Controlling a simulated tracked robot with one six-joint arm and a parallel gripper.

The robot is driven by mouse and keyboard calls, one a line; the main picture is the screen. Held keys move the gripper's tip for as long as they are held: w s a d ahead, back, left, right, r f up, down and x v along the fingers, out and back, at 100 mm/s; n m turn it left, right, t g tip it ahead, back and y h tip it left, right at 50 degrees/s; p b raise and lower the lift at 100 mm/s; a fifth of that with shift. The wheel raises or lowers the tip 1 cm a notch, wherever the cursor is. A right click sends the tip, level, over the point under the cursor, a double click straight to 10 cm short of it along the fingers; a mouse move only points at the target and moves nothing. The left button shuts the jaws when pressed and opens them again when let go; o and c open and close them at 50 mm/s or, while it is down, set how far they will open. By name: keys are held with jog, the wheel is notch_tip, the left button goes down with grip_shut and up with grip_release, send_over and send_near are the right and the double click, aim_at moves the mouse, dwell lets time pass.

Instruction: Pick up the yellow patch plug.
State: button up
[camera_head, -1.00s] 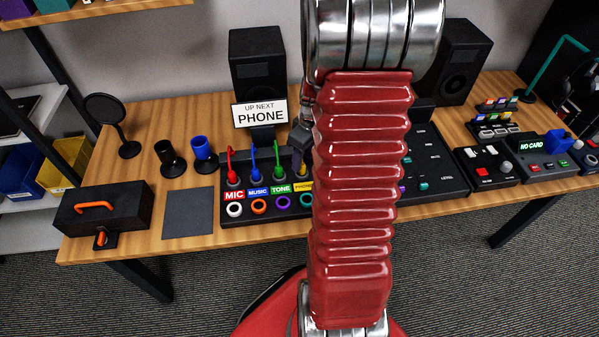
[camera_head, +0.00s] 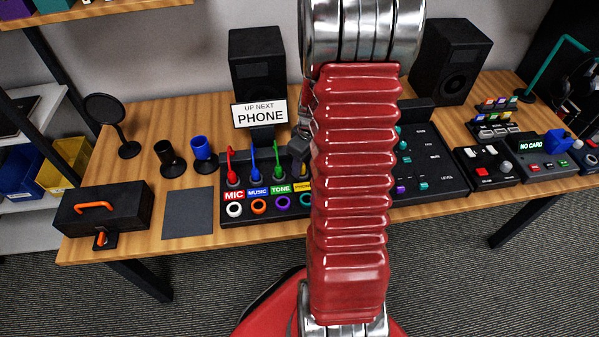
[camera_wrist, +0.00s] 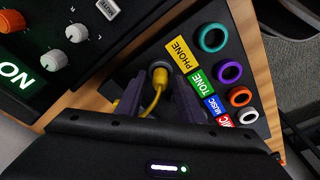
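The yellow patch plug shows in the wrist view as a yellow cable (camera_wrist: 154,99) bending up to a round dark end beside the yellow PHONE label (camera_wrist: 182,55). My gripper (camera_wrist: 159,92) has its two dark fingers apart, one on each side of the yellow cable, with gaps visible. I cannot tell whether a finger touches the plug. In the head view my arm hides the yellow plug and most of my gripper; only a grey part of it shows beside the arm.
Red (camera_head: 232,168), blue (camera_head: 254,170) and green (camera_head: 278,168) plugs stand upright in the same black panel (camera_head: 264,217), left of my arm. Coloured ring sockets lie in front of them. A mixer (camera_head: 432,162) stands to the right. A grey mat (camera_head: 188,213) is clear.

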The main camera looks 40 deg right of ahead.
grip_shut()
jog(key=shift+r, duration=0.1)
dwell(0.3)
notch_tip(320, 180, up, 10)
dwell(0.6)
dwell(0.4)
